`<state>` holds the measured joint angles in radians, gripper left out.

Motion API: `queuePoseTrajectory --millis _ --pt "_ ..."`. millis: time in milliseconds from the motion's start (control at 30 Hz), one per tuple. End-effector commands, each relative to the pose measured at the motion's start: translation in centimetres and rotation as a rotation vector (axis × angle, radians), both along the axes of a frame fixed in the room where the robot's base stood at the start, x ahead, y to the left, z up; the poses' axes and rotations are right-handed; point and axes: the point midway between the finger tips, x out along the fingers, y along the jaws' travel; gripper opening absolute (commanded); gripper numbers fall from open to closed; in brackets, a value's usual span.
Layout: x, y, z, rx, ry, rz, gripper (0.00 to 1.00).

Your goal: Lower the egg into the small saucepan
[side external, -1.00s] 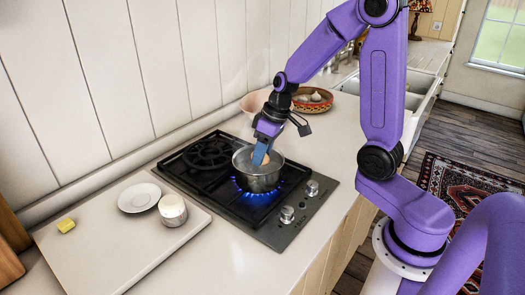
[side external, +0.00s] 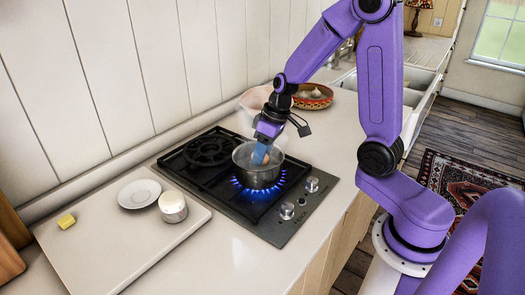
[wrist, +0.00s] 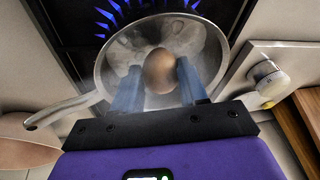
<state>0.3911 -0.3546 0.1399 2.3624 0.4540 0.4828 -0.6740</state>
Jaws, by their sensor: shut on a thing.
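The small saucepan (side external: 258,170) stands on the lit burner of the hob; it also fills the middle of the wrist view (wrist: 103,70). My gripper (side external: 262,156) points down into the pan with its blue fingers. In the wrist view the brown egg (wrist: 159,70) sits between the two fingertips, and my gripper is shut on it. The egg is inside the pan's rim. In the side view only a little of it shows beside the fingers. I cannot tell whether it touches the pan's bottom. The pan's handle (wrist: 62,110) points left in the wrist view.
Blue flames burn under the pan on the black hob (side external: 195,178). Knobs (side external: 287,211) line its front side. A patterned bowl (side external: 313,97) stands behind.

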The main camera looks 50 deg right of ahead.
Motion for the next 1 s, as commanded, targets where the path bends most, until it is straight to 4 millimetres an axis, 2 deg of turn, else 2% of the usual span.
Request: queuePoseTrajectory --millis 1000 --pt "0.0 0.0 -1.3 0.003 0.000 0.001 0.31"
